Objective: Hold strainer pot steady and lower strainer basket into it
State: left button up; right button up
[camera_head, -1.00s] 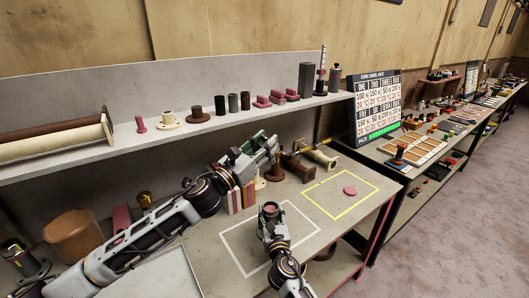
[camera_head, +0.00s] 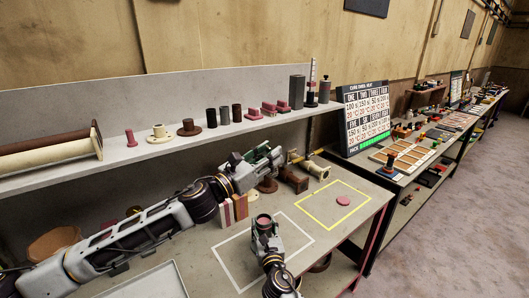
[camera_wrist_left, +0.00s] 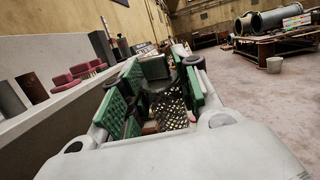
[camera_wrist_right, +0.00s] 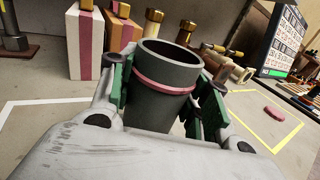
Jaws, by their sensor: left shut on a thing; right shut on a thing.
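The strainer pot (camera_wrist_right: 165,85) is a dark grey open cylinder with a pink band. It stands upright in the white-outlined square in the head view (camera_head: 264,219). My right gripper (camera_wrist_right: 163,98) is shut around its sides, and it also shows in the head view (camera_head: 265,224). The pot's inside looks empty. The strainer basket (camera_wrist_left: 170,110) is a perforated metal cylinder with a dark block-like top. My left gripper (camera_wrist_left: 160,78) is shut on it. In the head view my left gripper (camera_head: 268,160) is above the bench, behind the pot and apart from it.
A yellow-outlined square (camera_head: 334,204) with a pink disc (camera_head: 343,201) lies to the right. Flanged pipe pieces (camera_head: 293,179) and striped upright blocks (camera_head: 234,209) stand behind the pot. A shelf (camera_head: 215,128) with small parts runs along the back.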

aim_at(269, 176)
pick_arm(q)
notch_tip(269, 176, down, 3)
jog(key=shift+w+d+f+g, duration=0.1)
jog(key=shift+d+f+g, duration=0.05)
jog(key=shift+g, duration=0.15)
notch_tip(269, 176, down, 9)
jog(key=w+a+n+y, duration=0.1)
jog(key=w+y, duration=0.1)
jog(key=y, duration=0.1)
jog(key=shift+a+r+t, duration=0.2)
jog(key=shift+a+t, duration=0.2)
jog(key=shift+s+f, duration=0.1)
jog(key=shift+f, duration=0.1)
dwell(0.6)
jog(key=shift+f, duration=2.6)
jog(key=shift+f, duration=2.15)
dwell(0.9)
